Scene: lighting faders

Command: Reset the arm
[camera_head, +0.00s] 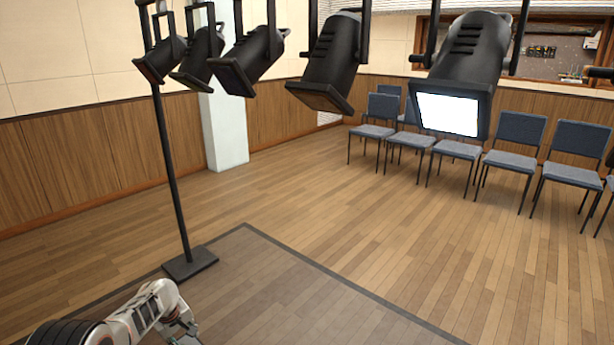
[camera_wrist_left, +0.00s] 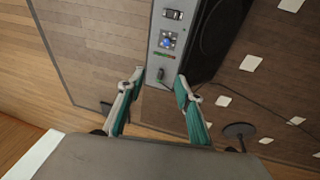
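My left arm (camera_head: 140,315) reaches in at the bottom left of the head view, bent, with its gripper partly cut off by the lower edge. In the left wrist view my left gripper (camera_wrist_left: 159,80) has its two green-and-grey fingers spread apart, with nothing seen held. Beyond the fingertips is a grey control panel (camera_wrist_left: 167,30) with a switch, a blue knob and a row of small coloured lights. A small grey lever or fader (camera_wrist_left: 160,73) at the panel's near end appears between the fingertips; I cannot tell whether they touch. My right gripper is in neither view.
Several black stage lights hang across the top; one (camera_head: 465,60) glows white. A black stand (camera_head: 172,170) rises from a square base. Blue chairs (camera_head: 520,128) line the far wall. The wooden floor (camera_head: 320,200) between is clear.

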